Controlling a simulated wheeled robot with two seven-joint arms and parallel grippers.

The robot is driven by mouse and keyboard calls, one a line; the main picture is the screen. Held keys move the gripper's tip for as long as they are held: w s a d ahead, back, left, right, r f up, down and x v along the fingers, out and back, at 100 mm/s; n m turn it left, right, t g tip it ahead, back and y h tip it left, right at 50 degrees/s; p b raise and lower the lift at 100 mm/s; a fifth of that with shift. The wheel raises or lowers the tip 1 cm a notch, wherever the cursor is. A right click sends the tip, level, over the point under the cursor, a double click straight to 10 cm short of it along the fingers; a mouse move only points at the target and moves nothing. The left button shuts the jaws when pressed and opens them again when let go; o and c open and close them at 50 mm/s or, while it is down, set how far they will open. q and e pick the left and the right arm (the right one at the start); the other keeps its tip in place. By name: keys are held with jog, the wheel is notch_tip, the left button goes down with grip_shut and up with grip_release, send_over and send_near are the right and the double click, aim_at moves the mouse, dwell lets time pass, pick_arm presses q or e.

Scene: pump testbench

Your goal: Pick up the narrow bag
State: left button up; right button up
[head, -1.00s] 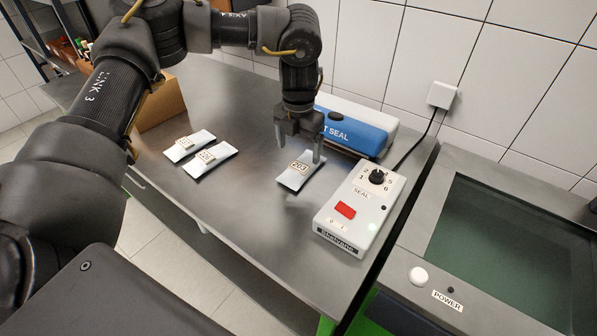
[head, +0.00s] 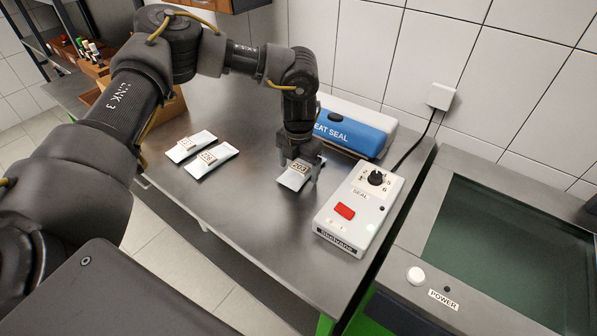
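A small silver bag with a label reading 203 (head: 295,176) lies on the grey metal table, in front of the blue and white heat sealer. My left gripper (head: 298,172) points down over it, its fingers apart, one at the bag's left side and one at its right. The fingertips are low, near the table. Whether they touch the bag I cannot tell. Two more labelled silver bags lie side by side to the left, one (head: 190,146) farther left and one (head: 212,160) nearer. My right gripper is not in view.
The heat sealer (head: 352,130) stands close behind my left gripper. Its white control box (head: 357,208) with a dial and red switch is to the right. A cardboard box (head: 165,108) stands behind my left arm. The table's front middle (head: 255,235) is clear.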

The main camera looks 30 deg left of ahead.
pick_arm(q)
jog(key=c, duration=1.2)
jog(key=shift+r, duration=0.1)
